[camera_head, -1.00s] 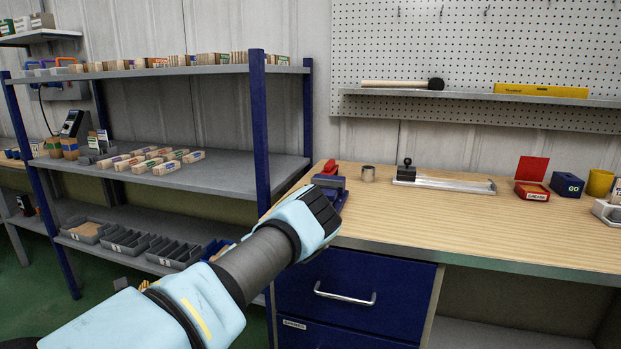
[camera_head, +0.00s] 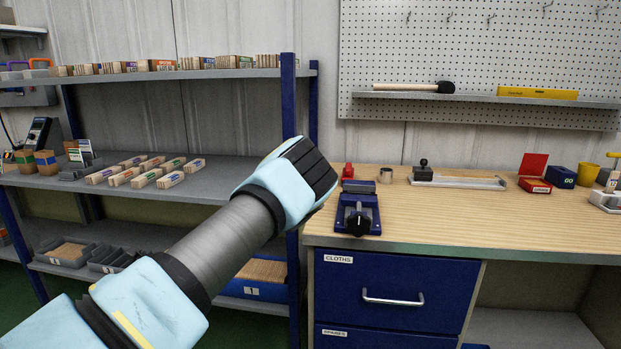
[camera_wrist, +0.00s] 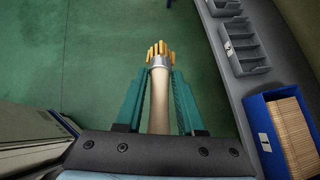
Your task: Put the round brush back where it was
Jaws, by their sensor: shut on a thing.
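The round brush (camera_wrist: 158,85) shows in the wrist view, with a pale wooden handle, a silvery metal collar and yellow bristles pointing away from the wrist. My gripper (camera_wrist: 158,74) is shut on its handle, with a teal finger on each side. The brush is held in the air, with green floor behind it in that view. In the head view my arm's end is in front of the gap between the shelf rack and the workbench; the fingers and the brush are hidden there.
The workbench (camera_head: 440,220) carries a blue vice (camera_head: 358,212), a metal cup (camera_head: 385,175), a red grease box (camera_head: 535,185) and a yellow cup (camera_head: 588,174). A mallet (camera_head: 415,87) lies on the pegboard ledge (camera_head: 480,98). A blue bin (camera_wrist: 266,138) stands on the low shelf.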

